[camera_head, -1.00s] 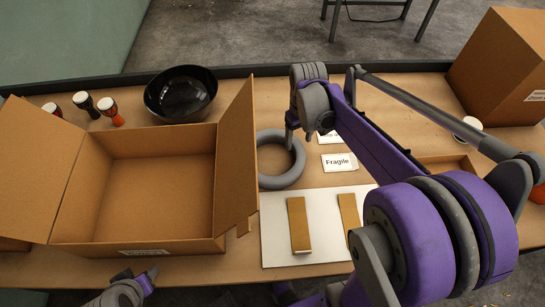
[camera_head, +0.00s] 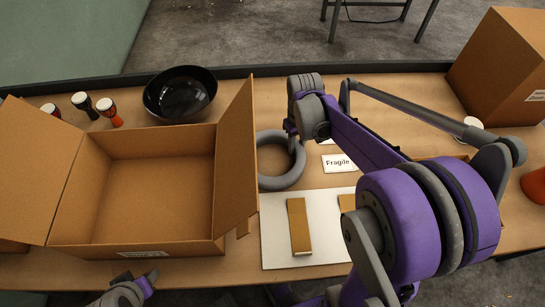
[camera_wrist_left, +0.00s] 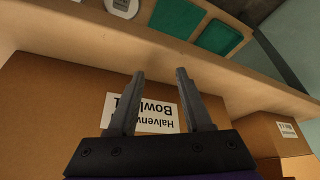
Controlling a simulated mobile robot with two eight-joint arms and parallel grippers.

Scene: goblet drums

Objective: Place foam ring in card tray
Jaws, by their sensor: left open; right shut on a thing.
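The grey foam ring (camera_head: 272,182) lies on the table right of the big open box, by the white board. My right gripper (camera_head: 292,141) is at the ring's far right side and shut on it; my wrist hides the fingertips. A low brown card edge (camera_head: 457,157), perhaps the card tray, shows behind my right arm, which hides most of it. My left gripper (camera_head: 150,277) is open and empty by the table's front edge. Its two fingers also show in the left wrist view (camera_wrist_left: 158,82), before a labelled cardboard box face.
The open cardboard box (camera_head: 150,195) has raised flaps. A black bowl (camera_head: 181,94) and small goblet drums (camera_head: 108,110) stand behind it. The white board (camera_head: 275,235) holds brown strips. A "Fragile" card (camera_head: 337,164) lies right of the ring. A tall box (camera_head: 500,75) stands far right.

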